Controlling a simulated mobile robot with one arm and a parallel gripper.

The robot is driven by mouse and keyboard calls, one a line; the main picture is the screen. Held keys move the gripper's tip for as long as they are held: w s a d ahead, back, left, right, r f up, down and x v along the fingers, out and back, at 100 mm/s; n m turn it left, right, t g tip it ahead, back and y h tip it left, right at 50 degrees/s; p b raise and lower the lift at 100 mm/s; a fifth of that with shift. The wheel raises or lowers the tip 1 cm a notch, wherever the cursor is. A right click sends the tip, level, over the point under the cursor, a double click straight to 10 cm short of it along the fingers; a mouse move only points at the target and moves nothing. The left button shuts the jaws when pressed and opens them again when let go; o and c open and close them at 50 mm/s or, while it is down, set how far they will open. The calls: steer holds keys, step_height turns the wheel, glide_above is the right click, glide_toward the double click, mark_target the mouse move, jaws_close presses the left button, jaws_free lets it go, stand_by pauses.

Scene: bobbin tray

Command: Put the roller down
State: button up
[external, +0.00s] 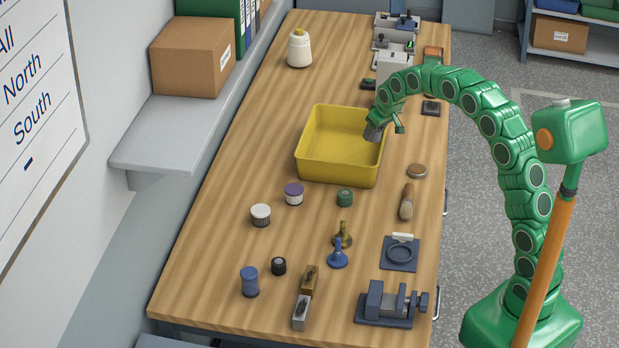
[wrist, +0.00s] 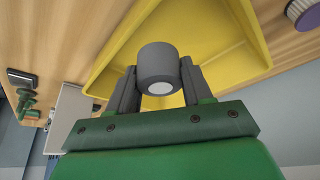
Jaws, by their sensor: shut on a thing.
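The roller (wrist: 157,62) is a short dark grey cylinder with a pale round end, clear in the wrist view. My gripper (wrist: 159,76) is shut on it, with one finger on each side. In the external view my gripper (external: 375,131) is at the right side of the yellow tray (external: 336,170), and the roller is hard to make out there. The tray fills much of the wrist view behind the roller (wrist: 110,82). I cannot tell how high the roller is above the tray floor. The tray looks empty where I can see into it.
Purple-topped (external: 293,193) and white-topped (external: 261,214) bobbins stand in front of the tray, with a green one (external: 345,197) to the right. A brush (external: 406,202) and a vise (external: 392,304) are along the right edge. A cone (external: 299,49) stands behind.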

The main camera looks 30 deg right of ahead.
steer(key=shift+w+d+f, duration=0.15)
steer(key=shift+w+d, duration=0.2)
steer(key=shift+d, duration=0.3)
glide_toward(346, 148)
steer(key=shift+w+f, duration=1.05)
steer(key=shift+f, duration=1.7)
steer(key=o, duration=1.1)
steer(key=shift+f, duration=0.1)
steer(key=shift+c, duration=0.2)
